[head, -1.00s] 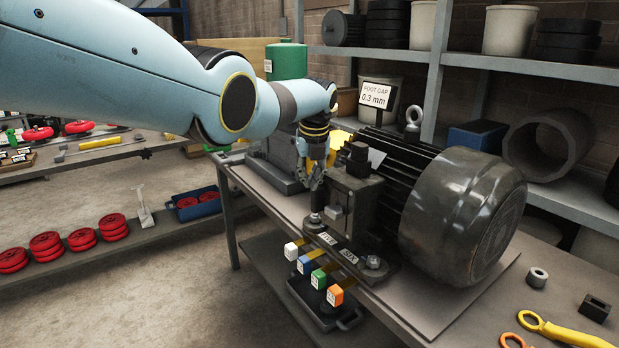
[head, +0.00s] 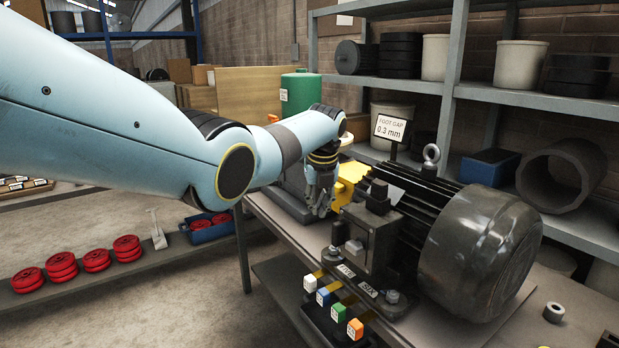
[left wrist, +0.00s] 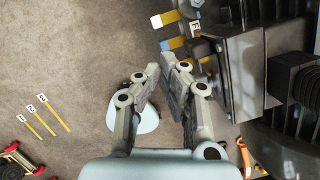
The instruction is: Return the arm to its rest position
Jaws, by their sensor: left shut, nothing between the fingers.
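My left arm reaches in from the left in the head view. Its gripper (head: 320,207) points down, shut and empty, above and left of the near foot of the dark motor (head: 478,250). In the left wrist view the fingertips (left wrist: 170,68) are close together with nothing held, and the floor shows beyond them. The gripper appears clear of the motor and its feet. My right gripper is in neither view.
The motor stands on a workbench (head: 515,303) beside a sign (head: 390,128) reading "FOOT GAP 0.3 mm". Tabs in white, blue, green (head: 338,313) and orange stick out below the foot. Shelves (head: 540,95) stand behind. Red discs (head: 61,265) line a low shelf at left.

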